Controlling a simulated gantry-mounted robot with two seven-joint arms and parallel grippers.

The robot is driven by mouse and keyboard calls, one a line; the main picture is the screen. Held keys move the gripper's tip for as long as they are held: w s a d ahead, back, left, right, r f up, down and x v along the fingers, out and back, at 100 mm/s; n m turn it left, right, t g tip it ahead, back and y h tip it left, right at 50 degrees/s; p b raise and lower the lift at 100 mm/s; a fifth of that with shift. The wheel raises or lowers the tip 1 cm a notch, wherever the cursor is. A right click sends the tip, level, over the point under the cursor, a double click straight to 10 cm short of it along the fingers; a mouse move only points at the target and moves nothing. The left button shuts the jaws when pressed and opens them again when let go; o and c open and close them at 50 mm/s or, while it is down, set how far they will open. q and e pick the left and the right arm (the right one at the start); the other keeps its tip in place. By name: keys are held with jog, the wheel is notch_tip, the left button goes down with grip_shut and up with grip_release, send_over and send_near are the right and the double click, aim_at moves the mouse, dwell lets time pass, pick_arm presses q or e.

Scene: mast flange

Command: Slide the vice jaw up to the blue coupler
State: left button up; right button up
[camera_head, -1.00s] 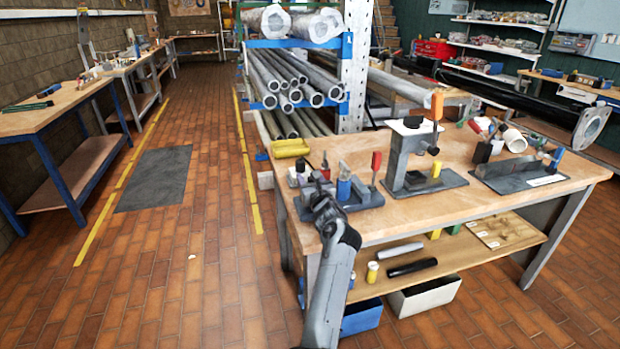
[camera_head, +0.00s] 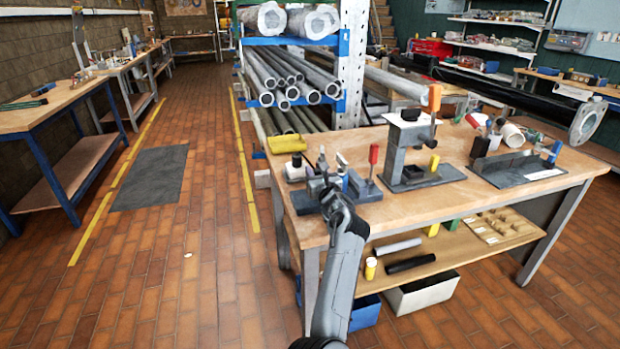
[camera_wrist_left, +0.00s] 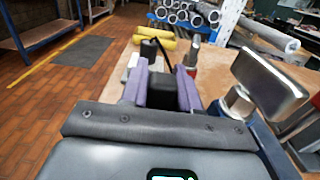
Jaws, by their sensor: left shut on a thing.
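The vice (camera_head: 368,190) is a dark grey fixture at the bench's near left corner. My left gripper (camera_head: 324,183) reaches over it from the front. In the left wrist view, the purple fingers (camera_wrist_left: 163,90) are shut on a black block (camera_wrist_left: 165,94), which looks like the grip of the vice jaw. A blue part (camera_head: 346,181), likely the blue coupler, stands just right of the gripper in the head view, partly covered. Blue also shows in the wrist view at right (camera_wrist_left: 268,142), below a tilted metal piece. The gap between jaw and coupler is hidden. My right gripper is out of view.
A red-handled lever (camera_head: 373,160) stands right of the gripper. A press-like fixture (camera_head: 408,150) with an orange handle is farther right. A yellow piece (camera_head: 286,144) lies at the bench's back left. Bare wood (camera_head: 440,207) runs along the front edge.

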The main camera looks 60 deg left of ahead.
pick_arm(q)
jog(key=o, duration=0.8)
jog(key=shift+s, duration=0.1)
jog(key=shift+o, duration=0.2)
jog(key=p+v, duration=0.2)
jog(key=v, duration=0.8)
jog(key=shift+d, duration=0.35)
jog(key=shift+c, duration=0.5)
